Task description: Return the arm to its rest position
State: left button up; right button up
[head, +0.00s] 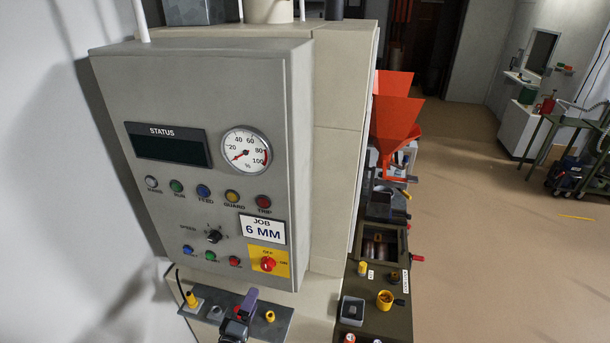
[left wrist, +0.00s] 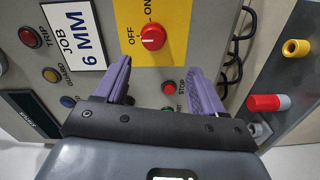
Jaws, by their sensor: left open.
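My left gripper (head: 247,300) is at the bottom of the head view, in front of the lower part of the grey control panel (head: 200,90). Its purple fingers are apart with nothing between them, as the left wrist view (left wrist: 163,78) also shows. The red rotary switch (head: 268,264) on its yellow OFF/ON plate is just beyond the fingertips in the left wrist view (left wrist: 152,37), apart from them. I cannot tell which mark the switch points to. Small push buttons lie close by the fingers. My right gripper is not in view.
A shelf (head: 213,297) below the panel carries a yellow plug (head: 191,299) and a yellow ring (head: 270,316). To the right are a dark bench (head: 385,325) with a yellow cup (head: 384,299) and an orange hopper (head: 393,120). Open floor lies farther right.

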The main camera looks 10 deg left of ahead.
pick_arm(q)
jog(key=s+f+m+g+p, duration=0.2)
jog(key=s, duration=0.5)
jog(key=s+f+m+g+p, duration=0.1)
jog(key=s+f+m+g, duration=0.1)
jog(key=s, duration=0.5)
jog(key=s+r+m+g, duration=0.4)
jog(key=s+m+g, duration=0.1)
jog(key=s, duration=0.5)
jog(key=s+r+m+g+y+p, duration=0.1)
jog(key=s+r+m+g, duration=0.3)
jog(key=s+m, duration=0.3)
jog(key=s+g, duration=0.1)
jog(key=s, duration=0.1)
jog(key=shift+s+d+r+y, duration=0.15)
jog(key=shift+s+d+y, duration=0.1)
jog(key=shift+s+y, duration=0.1)
